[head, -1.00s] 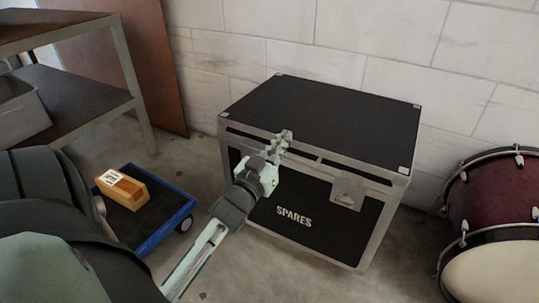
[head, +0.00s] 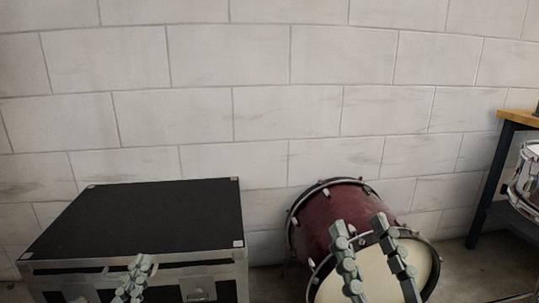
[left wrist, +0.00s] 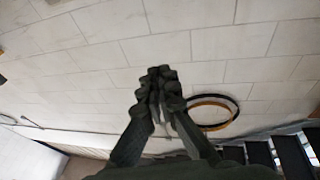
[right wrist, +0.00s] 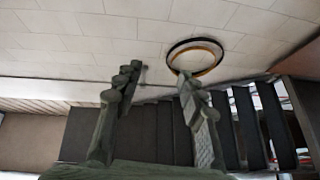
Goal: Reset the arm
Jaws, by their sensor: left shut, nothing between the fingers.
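My left gripper (head: 135,278) shows at the bottom left of the head view, in front of the black case. Its fingers are together with nothing between them; they point ahead in the left wrist view (left wrist: 160,78). My right gripper (head: 374,250) stands in front of the red drum in the head view, its two fingers apart. The right wrist view also shows its fingers (right wrist: 158,80) spread, with nothing between them. Both grippers appear raised and clear of objects. Most of both arms is out of the head view.
The black case (head: 145,215) with metal edges stands lid down against the white block wall (head: 260,100). A red drum (head: 325,215) with a pale head is right of it. A wood-topped bench (head: 521,118) and another drum (head: 530,180) are at far right.

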